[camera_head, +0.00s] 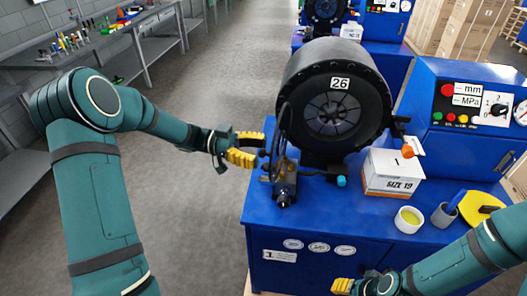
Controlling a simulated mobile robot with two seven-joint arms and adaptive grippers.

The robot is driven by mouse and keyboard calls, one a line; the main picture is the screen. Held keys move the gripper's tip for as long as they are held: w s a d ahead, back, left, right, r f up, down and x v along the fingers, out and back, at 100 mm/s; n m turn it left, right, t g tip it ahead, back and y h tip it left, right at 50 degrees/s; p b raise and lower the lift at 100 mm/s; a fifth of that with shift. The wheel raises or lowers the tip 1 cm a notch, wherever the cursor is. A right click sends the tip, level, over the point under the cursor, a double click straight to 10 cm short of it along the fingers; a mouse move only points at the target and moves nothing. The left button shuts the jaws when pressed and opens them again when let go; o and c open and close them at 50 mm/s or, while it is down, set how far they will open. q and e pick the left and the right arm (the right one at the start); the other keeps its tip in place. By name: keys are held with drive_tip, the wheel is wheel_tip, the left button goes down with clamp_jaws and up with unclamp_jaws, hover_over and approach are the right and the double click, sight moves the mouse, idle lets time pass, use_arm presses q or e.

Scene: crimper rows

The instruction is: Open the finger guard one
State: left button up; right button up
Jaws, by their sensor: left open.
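The near blue crimper carries a large black round head (335,100) marked 26. No part is labelled as the finger guard, and I cannot tell for sure which piece it is. A dark upright part with a small metal fitting (284,180) stands at the left front of the head. My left gripper (247,148) has yellow fingertips, is open and empty, and is just left of that fitting. I cannot tell if it touches it. My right gripper (343,286) is low at the front of the cabinet, with a yellow fingertip showing; its jaw opening is unclear.
On the blue top stand a SIZE 19 box (391,174), a white cup (408,219), a grey cup (444,214) and a yellow-black item (480,208). The control panel (474,105) is at right. A workbench (105,45) with tools is at left. The floor between is clear.

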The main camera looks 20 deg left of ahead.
use_arm(q)
drive_tip(key=a, duration=1)
drive_tip(key=shift+s, duration=0.4)
drive_tip(key=shift+a, duration=0.1)
